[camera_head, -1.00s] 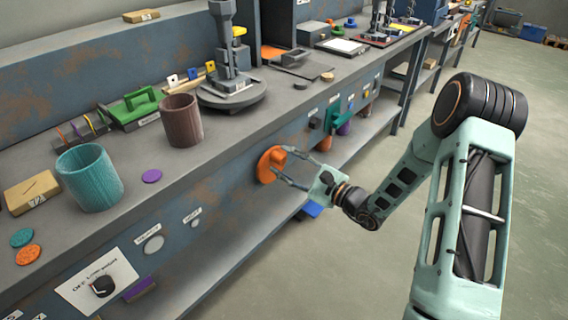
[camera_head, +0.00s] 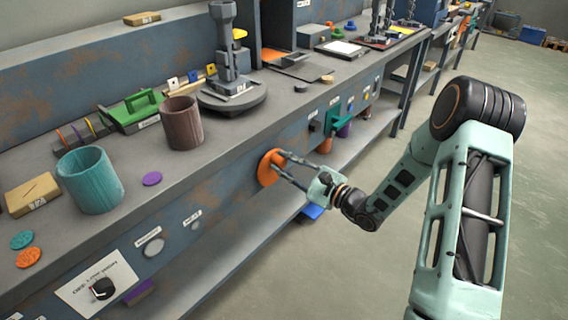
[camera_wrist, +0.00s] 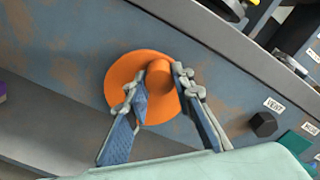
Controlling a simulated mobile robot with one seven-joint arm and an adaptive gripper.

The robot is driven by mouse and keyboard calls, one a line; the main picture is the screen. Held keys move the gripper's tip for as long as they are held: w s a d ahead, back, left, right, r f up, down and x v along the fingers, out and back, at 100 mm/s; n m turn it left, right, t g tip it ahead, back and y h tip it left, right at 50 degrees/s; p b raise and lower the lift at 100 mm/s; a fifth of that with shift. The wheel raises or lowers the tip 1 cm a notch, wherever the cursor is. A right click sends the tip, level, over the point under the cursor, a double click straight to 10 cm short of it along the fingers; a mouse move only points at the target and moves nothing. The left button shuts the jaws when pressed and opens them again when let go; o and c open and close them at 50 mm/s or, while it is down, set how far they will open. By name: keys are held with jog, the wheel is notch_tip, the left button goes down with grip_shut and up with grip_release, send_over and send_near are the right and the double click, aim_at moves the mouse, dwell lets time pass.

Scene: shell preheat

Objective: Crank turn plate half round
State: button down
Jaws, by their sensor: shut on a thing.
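The orange crank (camera_head: 266,169) is a round disc with a stubby knob on the blue-grey front of the bench. In the wrist view the disc (camera_wrist: 120,88) and its knob (camera_wrist: 159,73) show between the fingers. My gripper (camera_head: 280,163) is shut on the knob, one finger at each side; it also shows in the wrist view (camera_wrist: 158,85). My fingers hide part of the disc. The turn plate (camera_head: 248,103) is a dark grey round plate on the bench top above the crank, with a grey upright column (camera_head: 226,50) standing on it.
A brown cup (camera_head: 182,124) and a teal cup (camera_head: 90,181) stand on the bench top. A black knob (camera_wrist: 263,124) and a teal handle (camera_head: 333,117) stick out right of the crank. A shelf runs below; the floor at right is clear.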

jog(key=shift+m, duration=0.3)
jog(key=shift+w+d+m+p, duration=0.3)
jog(key=shift+w+m+p, duration=0.05)
jog(key=shift+m+p, duration=0.5)
jog(key=shift+w+d+f+m+p, duration=0.35)
jog(key=shift+f+m+p, duration=0.55)
jog(key=shift+m, duration=1.7)
jog(key=shift+w+d+f+m+p, duration=0.3)
jog(key=shift+m+p, duration=0.95)
jog(key=shift+m, duration=1.3)
jog(key=shift+w+d+f+m+p, duration=0.3)
jog(key=shift+f+m+p, duration=0.65)
jog(key=shift+m, duration=1.65)
jog(key=shift+a, duration=0.15)
jog(key=c, duration=1.7)
grip_release()
jog(key=shift+r, duration=0.1)
jog(key=shift+o, duration=0.2)
